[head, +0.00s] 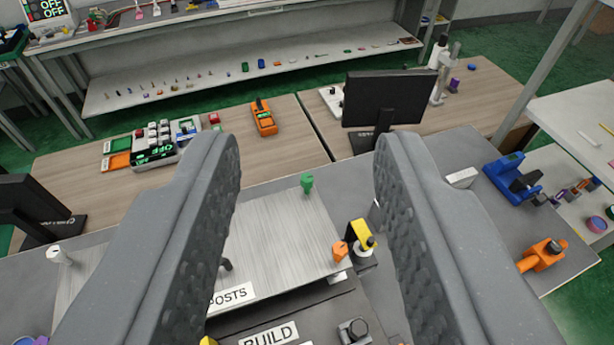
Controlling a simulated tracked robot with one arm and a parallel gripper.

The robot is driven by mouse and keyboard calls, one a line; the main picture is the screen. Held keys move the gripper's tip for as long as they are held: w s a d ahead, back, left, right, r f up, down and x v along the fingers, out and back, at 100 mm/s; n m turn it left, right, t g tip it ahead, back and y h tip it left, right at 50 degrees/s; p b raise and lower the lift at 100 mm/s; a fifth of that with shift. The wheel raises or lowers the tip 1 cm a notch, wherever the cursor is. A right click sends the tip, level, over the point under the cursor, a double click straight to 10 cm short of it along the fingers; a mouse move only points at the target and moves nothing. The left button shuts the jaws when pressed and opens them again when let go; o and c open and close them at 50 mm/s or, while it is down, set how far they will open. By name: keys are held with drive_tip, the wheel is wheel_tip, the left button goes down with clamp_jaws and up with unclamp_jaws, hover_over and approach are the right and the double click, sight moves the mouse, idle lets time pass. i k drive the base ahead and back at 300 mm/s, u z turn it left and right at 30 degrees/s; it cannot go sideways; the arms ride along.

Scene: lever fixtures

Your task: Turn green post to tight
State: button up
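The green post (307,183) stands upright near the far right corner of a grey metal plate (275,238), which has a "POSTS" label on its near edge. My gripper (308,160) is open, with its two grey padded fingers wide apart on the left and right of the picture. The green post shows in the gap between the fingers, beyond and below them, and nothing touches it. No marking for tight can be read on it.
An orange post (340,250) and a yellow-and-black fixture (361,238) stand at the plate's right edge. A "BUILD" label (268,335) is nearer. A black monitor (388,98) stands behind to the right. Blue (515,178) and orange (543,255) fixtures are at the right.

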sight(307, 179)
drive_tip(key=u, duration=2.5)
drive_tip(key=k, duration=1.1)
drive_tip(key=z, duration=1.85)
drive_tip(key=i, duration=1)
drive_tip(key=u, duration=0.05)
